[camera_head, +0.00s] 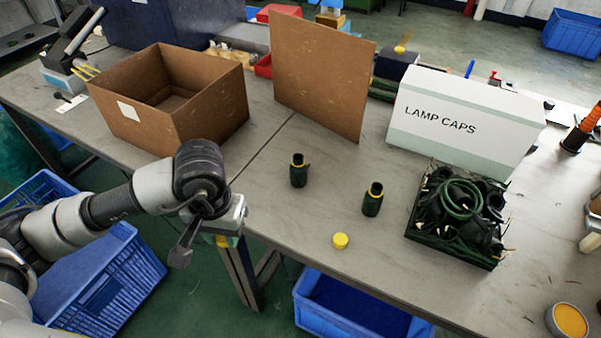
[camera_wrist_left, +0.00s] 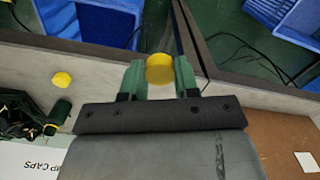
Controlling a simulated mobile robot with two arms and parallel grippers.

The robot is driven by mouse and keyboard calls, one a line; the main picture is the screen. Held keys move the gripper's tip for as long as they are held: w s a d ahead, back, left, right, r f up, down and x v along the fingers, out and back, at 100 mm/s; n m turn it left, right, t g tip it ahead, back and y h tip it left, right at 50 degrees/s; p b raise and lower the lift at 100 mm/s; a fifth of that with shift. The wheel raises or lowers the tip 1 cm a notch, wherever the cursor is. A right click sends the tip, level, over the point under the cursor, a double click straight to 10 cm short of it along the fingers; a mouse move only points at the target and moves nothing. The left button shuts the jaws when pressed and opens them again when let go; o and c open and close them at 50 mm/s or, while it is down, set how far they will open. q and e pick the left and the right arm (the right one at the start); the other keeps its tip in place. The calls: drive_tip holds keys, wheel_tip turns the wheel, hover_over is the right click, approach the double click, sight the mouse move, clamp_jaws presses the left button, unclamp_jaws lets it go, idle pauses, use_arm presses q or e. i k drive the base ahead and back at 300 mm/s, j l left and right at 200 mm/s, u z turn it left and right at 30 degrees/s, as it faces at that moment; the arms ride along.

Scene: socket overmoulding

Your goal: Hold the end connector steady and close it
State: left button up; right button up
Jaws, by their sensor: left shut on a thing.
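Two dark green connectors with yellow rings stand upright and apart on the grey table, one on the left (camera_head: 299,171) and one on the right (camera_head: 373,199). A loose yellow cap (camera_head: 341,241) lies in front of them; it also shows in the left wrist view (camera_wrist_left: 61,80). My left gripper (camera_head: 222,241) is at the table's front edge, left of the connectors. In the left wrist view its green fingers (camera_wrist_left: 160,78) are shut on a round yellow piece (camera_wrist_left: 160,68). Whether a connector body sits beneath that piece is hidden. My right gripper is in neither view.
A tray of dark cables (camera_head: 455,255) and a white LAMP CAPS box (camera_head: 455,120) stand on the right. An open cardboard box (camera_head: 205,125) stands at the back left, near an upright brown panel (camera_head: 320,75). Blue crates (camera_head: 360,310) are below the table.

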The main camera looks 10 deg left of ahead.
sight(298, 169)
drive_tip(key=j+z, duration=0.2)
drive_tip(key=z, duration=0.2)
drive_tip(key=j+z, duration=0.2)
drive_tip(key=z, duration=0.25)
drive_tip(key=k+j+z, duration=0.1)
drive_tip(key=z, duration=0.3)
drive_tip(key=k+j+z, duration=0.25)
drive_tip(key=k+j, duration=0.25)
drive_tip(key=j, duration=0.3)
drive_tip(key=k+j+z, duration=0.25)
drive_tip(key=k+j, duration=0.3)
drive_tip(key=j, duration=0.2)
